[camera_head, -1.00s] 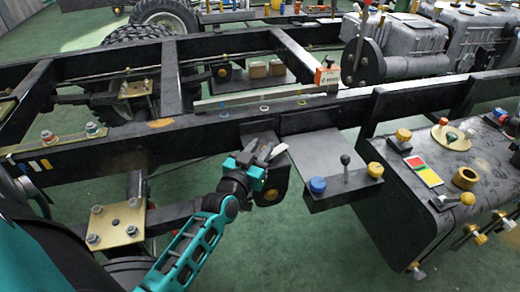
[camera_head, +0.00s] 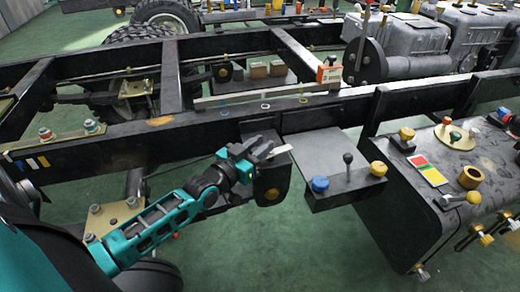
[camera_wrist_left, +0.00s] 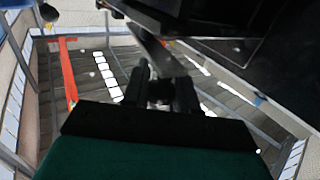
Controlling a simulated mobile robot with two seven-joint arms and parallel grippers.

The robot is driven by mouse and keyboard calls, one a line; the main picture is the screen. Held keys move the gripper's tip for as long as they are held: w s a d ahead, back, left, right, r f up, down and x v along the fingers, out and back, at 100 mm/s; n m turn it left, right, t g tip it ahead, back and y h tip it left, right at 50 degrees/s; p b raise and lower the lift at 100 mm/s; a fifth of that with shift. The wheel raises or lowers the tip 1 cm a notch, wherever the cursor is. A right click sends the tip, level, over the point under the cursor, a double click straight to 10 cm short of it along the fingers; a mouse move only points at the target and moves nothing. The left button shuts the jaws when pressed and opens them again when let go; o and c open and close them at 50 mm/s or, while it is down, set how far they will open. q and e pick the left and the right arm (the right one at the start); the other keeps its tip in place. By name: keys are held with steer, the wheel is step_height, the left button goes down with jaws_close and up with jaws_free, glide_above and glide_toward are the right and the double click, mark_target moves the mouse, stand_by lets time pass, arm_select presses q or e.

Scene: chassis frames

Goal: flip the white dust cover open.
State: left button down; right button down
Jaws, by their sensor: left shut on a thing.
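The white dust cover (camera_head: 279,151) shows as a small pale flap on top of a black box with a brass-coloured round fitting (camera_head: 271,194), fixed to the side of the chassis rail. My left gripper (camera_head: 262,152) reaches in from the left at the flap's left end and is shut on it. In the left wrist view my two dark fingers (camera_wrist_left: 163,92) show close together, with a dark strip beyond them. The fingers hide the exact grip and the cover's hinge. My right gripper is in neither view.
The black frame rail (camera_head: 150,148) runs behind the box. To the right are a grey bracket plate (camera_head: 325,152) with a blue knob (camera_head: 319,184), a black lever (camera_head: 348,160) and a yellow knob (camera_head: 378,168), then a dark tank (camera_head: 425,205).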

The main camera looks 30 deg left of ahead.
arm_select(q)
steer(key=shift+w+r+h, duration=0.1)
steer(key=shift+r+h, duration=0.05)
steer(key=shift+h, duration=0.15)
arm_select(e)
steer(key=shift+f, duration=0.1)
arm_select(q)
steer(key=shift+r, duration=0.1)
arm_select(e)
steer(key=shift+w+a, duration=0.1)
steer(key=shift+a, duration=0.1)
arm_select(q)
steer(key=c, duration=1)
jaws_free()
steer(key=shift+o, duration=0.2)
steer(key=shift+s, duration=0.3)
steer(key=s+a+p, duration=0.2)
steer(key=s+p, duration=0.1)
steer(key=s, duration=0.9)
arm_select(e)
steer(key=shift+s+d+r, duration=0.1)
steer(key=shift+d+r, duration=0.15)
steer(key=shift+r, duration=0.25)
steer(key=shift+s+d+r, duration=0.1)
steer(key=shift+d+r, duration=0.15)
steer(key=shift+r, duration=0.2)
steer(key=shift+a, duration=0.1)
